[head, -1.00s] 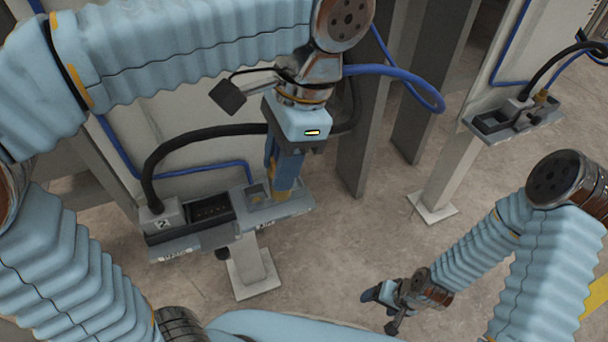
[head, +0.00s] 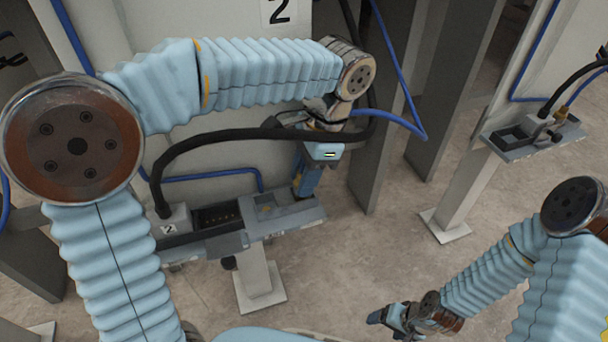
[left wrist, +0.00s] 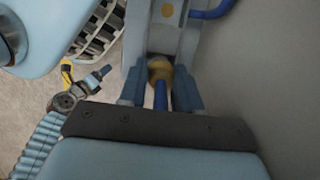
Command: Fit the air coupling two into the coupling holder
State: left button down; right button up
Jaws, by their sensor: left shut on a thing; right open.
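My left gripper (head: 303,190) points down at the right end of the grey coupling holder (head: 258,226) in the head view. It is shut on air coupling two, whose brass body (left wrist: 160,68) and blue hose (left wrist: 160,96) show between the fingers in the left wrist view. The coupling is over or at the holder's right section; the fingers hide it in the head view, and I cannot tell whether it is seated. My right gripper (head: 388,322) is open and empty, low in the picture, away from the holder.
A second station (head: 530,138) stands at right. Grey posts (head: 375,150) rise behind.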

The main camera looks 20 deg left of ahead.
pick_arm(q)
jog(key=c, duration=0.8)
grip_release()
jog(key=p+v, duration=0.3)
jog(key=v, duration=0.9)
jog(key=shift+r+p, duration=0.15)
jog(key=shift+p, duration=0.15)
jog(key=shift+s, duration=0.1)
